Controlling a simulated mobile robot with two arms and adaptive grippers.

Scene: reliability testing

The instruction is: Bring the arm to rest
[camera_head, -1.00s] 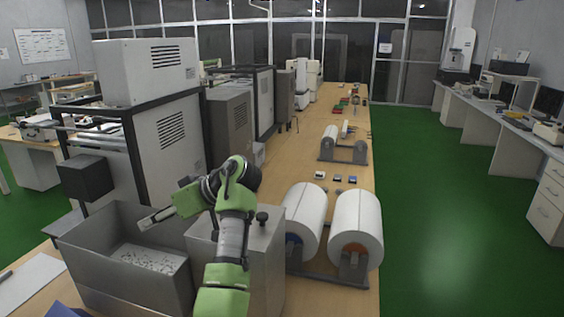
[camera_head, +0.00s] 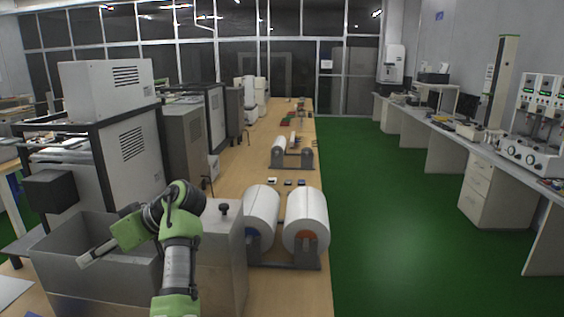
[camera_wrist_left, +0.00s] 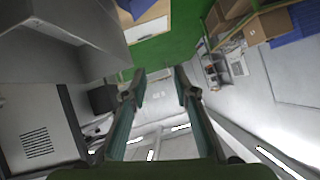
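My left arm (camera_head: 177,255) is green and grey and comes up from the bottom left of the head view. Its gripper (camera_head: 90,258) points left, above the open grey metal bin (camera_head: 105,285). In the left wrist view the two fingers of the left gripper (camera_wrist_left: 161,78) stand apart with nothing between them, so it is open and empty. My right gripper is in neither view.
A grey box with a black knob (camera_head: 224,225) stands right of the arm. Two large white rolls (camera_head: 305,218) on a stand are beyond it. A machine in a black frame (camera_head: 133,145) stands behind the bin. The green floor (camera_head: 400,230) at right is clear.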

